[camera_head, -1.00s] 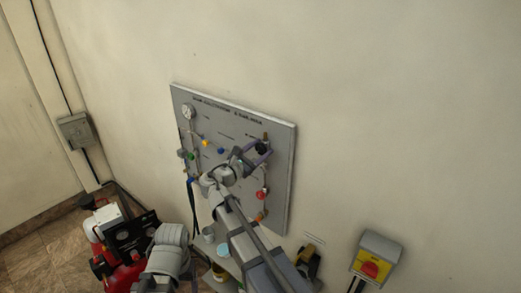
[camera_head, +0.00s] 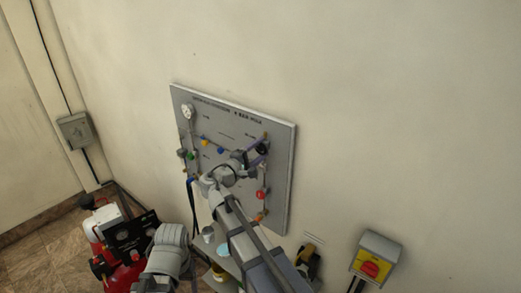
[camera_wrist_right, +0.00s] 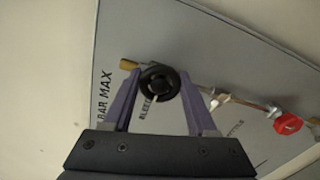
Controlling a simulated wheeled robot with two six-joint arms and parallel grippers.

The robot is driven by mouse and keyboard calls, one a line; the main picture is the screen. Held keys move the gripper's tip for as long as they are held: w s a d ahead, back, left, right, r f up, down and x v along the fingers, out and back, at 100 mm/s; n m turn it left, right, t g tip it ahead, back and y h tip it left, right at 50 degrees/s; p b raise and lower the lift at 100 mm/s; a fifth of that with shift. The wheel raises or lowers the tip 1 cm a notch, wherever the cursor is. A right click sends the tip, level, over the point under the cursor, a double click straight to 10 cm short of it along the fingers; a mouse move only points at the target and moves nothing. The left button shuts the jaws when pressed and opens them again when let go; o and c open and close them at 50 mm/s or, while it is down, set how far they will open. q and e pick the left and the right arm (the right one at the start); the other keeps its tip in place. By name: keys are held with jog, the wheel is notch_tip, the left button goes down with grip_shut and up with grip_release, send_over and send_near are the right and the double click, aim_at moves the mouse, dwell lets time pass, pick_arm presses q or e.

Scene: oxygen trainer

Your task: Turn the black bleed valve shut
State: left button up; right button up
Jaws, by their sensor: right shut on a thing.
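The black bleed valve (camera_wrist_right: 160,84) is a round black knob with a pale line on it, set on the grey wall panel (camera_wrist_right: 200,40). My right gripper (camera_wrist_right: 159,80) has its purple fingers on either side of the knob and is shut on it. In the head view the right gripper (camera_head: 259,151) reaches the upper right of the panel, where the black valve (camera_head: 263,149) is partly hidden by the fingers. My left gripper is out of view; only part of that arm shows at the bottom.
A red knob (camera_wrist_right: 286,123) sits on the pipe to the right of the valve, and a brass fitting (camera_wrist_right: 129,64) is at its left. A gauge (camera_head: 187,111) is at the panel's upper left. A yellow-and-red switch box (camera_head: 375,258) is on the wall at lower right.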

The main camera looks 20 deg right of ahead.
jog(key=m, duration=0.4)
jog(key=shift+m, duration=0.4)
jog(key=m, duration=0.4)
jog(key=shift+f+m, duration=0.1)
jog(key=shift+m, duration=0.2)
jog(key=m, duration=0.4)
jog(key=shift+m, duration=2.2)
jog(key=o, duration=1.4)
jog(key=shift+c, duration=0.2)
jog(key=shift+a, duration=0.1)
jog(key=v, duration=0.7)
jog(key=shift+s+a, duration=0.2)
jog(key=shift+a, duration=0.1)
